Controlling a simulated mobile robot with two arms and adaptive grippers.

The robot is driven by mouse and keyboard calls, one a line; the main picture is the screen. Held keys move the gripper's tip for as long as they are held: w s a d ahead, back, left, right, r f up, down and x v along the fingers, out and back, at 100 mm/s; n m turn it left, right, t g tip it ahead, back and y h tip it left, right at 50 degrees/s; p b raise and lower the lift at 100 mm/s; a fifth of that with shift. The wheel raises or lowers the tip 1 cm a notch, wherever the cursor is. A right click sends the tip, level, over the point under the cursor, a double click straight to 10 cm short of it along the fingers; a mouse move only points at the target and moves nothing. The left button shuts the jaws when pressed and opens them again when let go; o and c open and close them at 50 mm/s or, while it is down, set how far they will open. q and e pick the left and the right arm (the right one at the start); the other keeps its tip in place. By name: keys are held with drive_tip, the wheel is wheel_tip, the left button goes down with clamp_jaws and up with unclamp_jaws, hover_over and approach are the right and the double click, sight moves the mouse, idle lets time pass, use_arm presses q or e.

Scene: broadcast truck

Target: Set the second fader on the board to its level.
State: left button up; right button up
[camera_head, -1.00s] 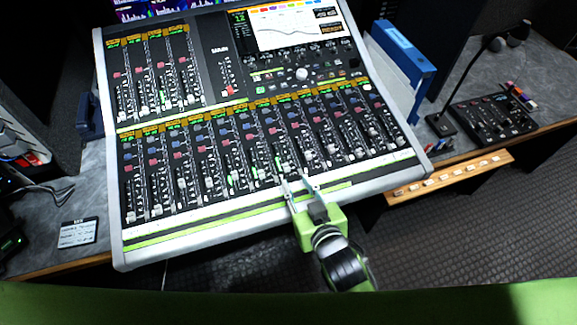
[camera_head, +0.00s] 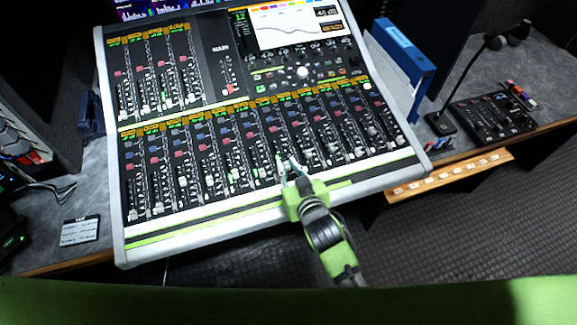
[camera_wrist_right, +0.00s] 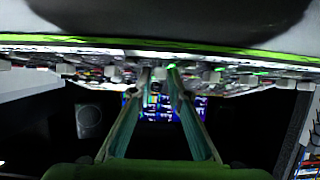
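The mixing board (camera_head: 118,229) fills the middle of the head view, with an upper and a lower row of faders. The second fader from the left in the lower row (camera_head: 157,209) has its cap near the bottom of its slot. My right gripper (camera_head: 288,163) is over the lower row, well to the right of that fader. Its fingers point away from me with a narrow gap between the tips, also seen in the right wrist view (camera_wrist_right: 159,72). Fader caps are close by the tips; whether one lies between them, I cannot tell. My left gripper is not in view.
A card with writing (camera_head: 79,231) lies on the desk left of the board. A blue binder (camera_head: 403,50) stands at the right. Beyond it are a small black panel (camera_head: 491,116) and a gooseneck microphone (camera_head: 470,82). The board's front edge is clear left of my right arm.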

clamp_jaws()
drive_tip(key=shift+w+a+r, duration=0.2)
drive_tip(key=shift+w, duration=0.5)
drive_tip(key=shift+w+f, duration=0.1)
drive_tip(key=shift+w, duration=0.1)
drive_tip(key=o, duration=0.6)
unclamp_jaws()
drive_tip(key=shift+s, duration=0.1)
drive_tip(key=v, duration=1.2)
drive_tip(key=shift+a, duration=0.1)
